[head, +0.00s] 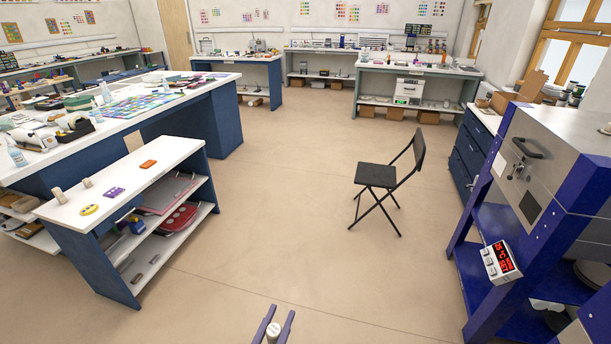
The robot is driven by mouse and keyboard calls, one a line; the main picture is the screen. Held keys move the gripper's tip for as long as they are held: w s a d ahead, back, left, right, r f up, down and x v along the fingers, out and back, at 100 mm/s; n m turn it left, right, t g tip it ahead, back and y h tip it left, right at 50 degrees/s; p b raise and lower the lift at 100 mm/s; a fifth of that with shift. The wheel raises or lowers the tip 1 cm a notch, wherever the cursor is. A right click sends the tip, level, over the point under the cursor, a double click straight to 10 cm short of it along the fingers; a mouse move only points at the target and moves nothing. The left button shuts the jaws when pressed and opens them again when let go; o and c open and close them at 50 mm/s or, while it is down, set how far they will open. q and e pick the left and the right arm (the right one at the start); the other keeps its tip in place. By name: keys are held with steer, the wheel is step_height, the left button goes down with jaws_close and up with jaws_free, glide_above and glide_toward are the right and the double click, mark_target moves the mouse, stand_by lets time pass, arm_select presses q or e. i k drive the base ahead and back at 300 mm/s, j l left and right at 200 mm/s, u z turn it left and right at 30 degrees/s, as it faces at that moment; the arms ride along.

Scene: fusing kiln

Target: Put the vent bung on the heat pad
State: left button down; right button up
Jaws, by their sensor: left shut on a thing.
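My left gripper (273,326) shows at the bottom edge, in the middle, with two purple-grey fingers pointing forward. It is shut on a small pale, round-topped piece (273,332), which looks like the vent bung; its lower part is cut off by the frame. It is over open floor, well away from the white-topped low bench (135,213) at left. On that bench lie an orange rectangular pad (148,164), a purple notched piece (114,192) and a yellow oval piece (90,210). I cannot tell for certain which is the heat pad. My right gripper is not in view.
Two small beige upright pieces (58,195) stand on the low bench's left end. A black folding chair (380,177) stands right of centre. The kiln (550,150) on its blue frame is at right, with a red-lit controller (497,261). The floor between bench and chair is clear.

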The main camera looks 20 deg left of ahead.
mark_target(148, 162)
steer(key=i+j+u, duration=0.55)
steer(key=i+j, duration=0.2)
steer(key=i+j+u, duration=0.3)
steer(key=i, duration=0.15)
steer(key=i+u, duration=0.6)
steer(key=i, duration=0.3)
steer(key=i+j+z, duration=0.1)
steer(key=i, duration=0.85)
steer(key=i+j+z, duration=0.1)
steer(key=i, duration=0.85)
